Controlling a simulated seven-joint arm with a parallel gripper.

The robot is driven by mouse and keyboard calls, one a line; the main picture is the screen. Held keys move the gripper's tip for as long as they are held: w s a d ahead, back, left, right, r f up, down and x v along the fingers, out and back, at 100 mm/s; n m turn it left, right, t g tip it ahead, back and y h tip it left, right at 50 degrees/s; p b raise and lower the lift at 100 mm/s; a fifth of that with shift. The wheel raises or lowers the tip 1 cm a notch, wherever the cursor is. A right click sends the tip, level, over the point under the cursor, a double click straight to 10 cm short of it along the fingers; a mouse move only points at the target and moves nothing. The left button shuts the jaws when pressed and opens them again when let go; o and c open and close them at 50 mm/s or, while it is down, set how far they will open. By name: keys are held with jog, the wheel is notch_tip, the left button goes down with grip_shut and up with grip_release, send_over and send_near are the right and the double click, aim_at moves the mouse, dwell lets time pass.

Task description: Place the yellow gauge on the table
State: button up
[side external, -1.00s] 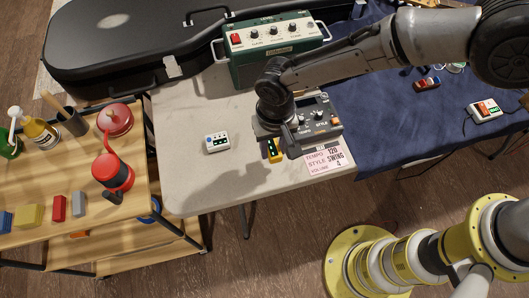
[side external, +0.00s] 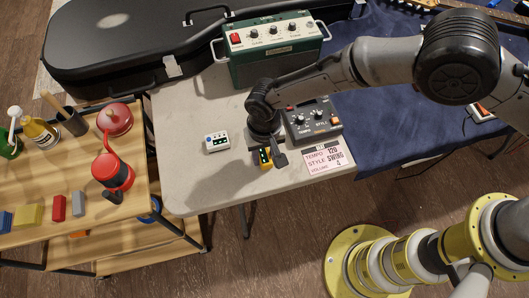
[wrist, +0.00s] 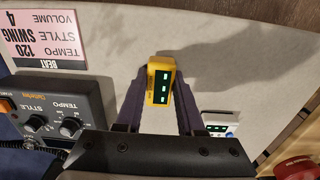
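The yellow gauge (side external: 265,157) has a dark face with lit green marks. It is at the front part of the pale table (side external: 195,185), left of the pink card. My gripper (side external: 268,154) is over it with a finger on either side. In the wrist view the gauge (wrist: 161,82) stands between my two fingertips (wrist: 161,75), which press its sides. Whether its underside touches the table or is slightly above it, I cannot tell.
A white gauge (side external: 217,142) lies left of my gripper. A grey pedal box (side external: 313,122) and the pink card (side external: 328,157) are on the right. A green amplifier (side external: 275,50) stands at the back. Bare table lies in front of the white gauge.

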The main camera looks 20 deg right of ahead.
aim_at(265, 155)
jog(key=o, duration=0.4)
jog(key=shift+o, duration=0.2)
notch_tip(265, 155, up, 12)
jog(key=shift+r, duration=0.2)
